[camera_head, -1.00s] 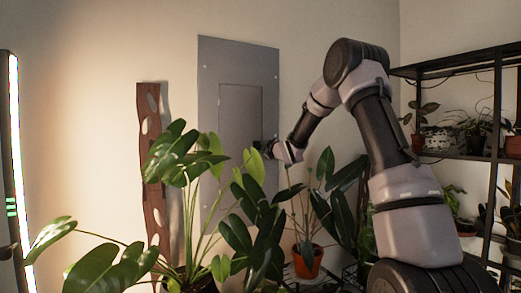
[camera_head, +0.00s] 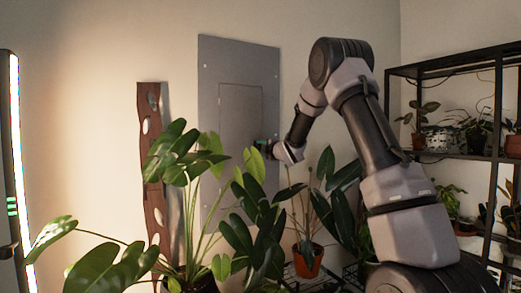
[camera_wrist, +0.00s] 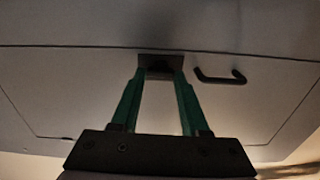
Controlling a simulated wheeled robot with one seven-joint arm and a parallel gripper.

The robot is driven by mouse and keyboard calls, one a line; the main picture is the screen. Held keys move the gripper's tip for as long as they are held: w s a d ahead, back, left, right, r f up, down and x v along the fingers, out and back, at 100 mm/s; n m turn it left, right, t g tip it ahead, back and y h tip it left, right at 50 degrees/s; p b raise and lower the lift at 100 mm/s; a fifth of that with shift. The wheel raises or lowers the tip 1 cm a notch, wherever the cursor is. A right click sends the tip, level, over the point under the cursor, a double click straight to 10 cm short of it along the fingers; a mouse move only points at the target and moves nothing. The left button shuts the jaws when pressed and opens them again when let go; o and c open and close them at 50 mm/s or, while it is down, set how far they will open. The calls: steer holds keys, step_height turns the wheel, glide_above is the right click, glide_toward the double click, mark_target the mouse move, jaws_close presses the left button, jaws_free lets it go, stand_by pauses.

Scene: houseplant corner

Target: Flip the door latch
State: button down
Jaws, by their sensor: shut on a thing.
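The grey electrical panel (camera_head: 209,130) is on the wall, with a smaller inner door (camera_head: 240,120) in its face. The door also fills the wrist view (camera_wrist: 70,90). A small dark latch (camera_wrist: 160,60) sits at the door's edge in the wrist view. My gripper (camera_wrist: 160,75) has its green fingers angled inward, with their tips closed on the latch. In the head view my gripper (camera_head: 265,147) is at the right edge of the inner door, and the latch is hidden there. A black bar handle (camera_wrist: 220,77) is on the door beside the fingertips, apart from them.
Large leafy plants (camera_head: 185,155) stand in front of the panel, below my gripper. An orange pot (camera_head: 308,262) is beneath my arm. A black plant shelf (camera_head: 440,73) is at right. A wavy wooden board (camera_head: 153,205) hangs left of the panel.

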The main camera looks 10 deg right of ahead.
steer(key=shift+n, duration=0.3)
stand_by(0.4)
steer(key=shift+c, duration=2)
jaws_free()
steer(key=v, duration=1)
steer(key=shift+s, duration=0.4)
steer(key=shift+d, duration=0.1)
